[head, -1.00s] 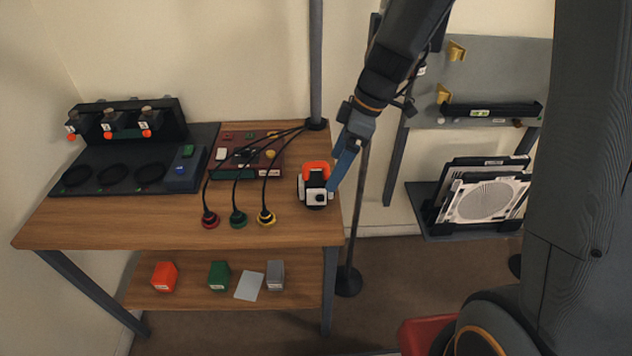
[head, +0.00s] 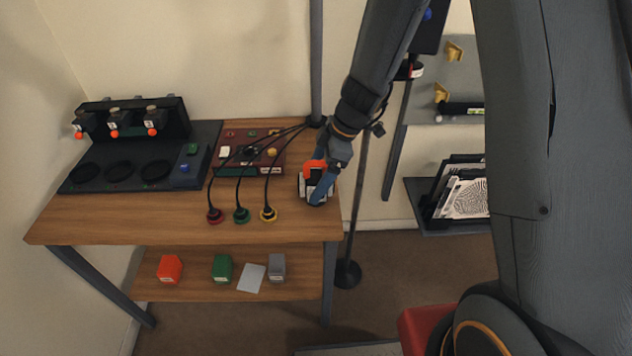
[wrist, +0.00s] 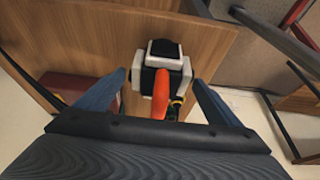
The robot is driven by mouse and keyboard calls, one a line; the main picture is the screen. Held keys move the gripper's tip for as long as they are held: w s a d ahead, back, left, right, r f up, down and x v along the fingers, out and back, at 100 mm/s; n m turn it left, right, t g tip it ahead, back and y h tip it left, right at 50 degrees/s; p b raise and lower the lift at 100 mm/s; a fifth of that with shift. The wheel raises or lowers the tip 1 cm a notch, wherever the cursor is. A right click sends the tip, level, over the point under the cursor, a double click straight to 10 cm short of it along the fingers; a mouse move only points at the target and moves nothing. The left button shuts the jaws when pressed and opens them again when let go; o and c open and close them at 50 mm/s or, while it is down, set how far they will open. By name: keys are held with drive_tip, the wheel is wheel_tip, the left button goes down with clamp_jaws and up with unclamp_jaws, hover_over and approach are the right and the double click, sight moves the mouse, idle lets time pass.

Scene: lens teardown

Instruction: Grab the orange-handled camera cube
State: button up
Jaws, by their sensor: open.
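The camera cube (head: 306,188) stands near the right edge of the wooden table, white and black with an orange handle (head: 314,166) on top. In the wrist view the cube (wrist: 170,62) lies ahead between my fingers, and its orange handle (wrist: 160,95) points back toward the palm. My gripper (head: 322,184) is over the cube in the head view and hides part of it. In the wrist view my gripper (wrist: 160,82) has its two blue fingers wide apart, one on each side of the handle. I cannot tell whether either finger touches the cube.
A black lens station (head: 120,178) stands further left. Small coloured blocks (head: 222,267) sit on the lower shelf. A thin floor stand (head: 348,272) is close to the table's right edge.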

drive_tip(key=shift+a+f, duration=0.1)
drive_tip(key=shift+f, duration=0.2)
drive_tip(key=c, duration=1.6)
drive_tip(key=shift+r, duration=0.1)
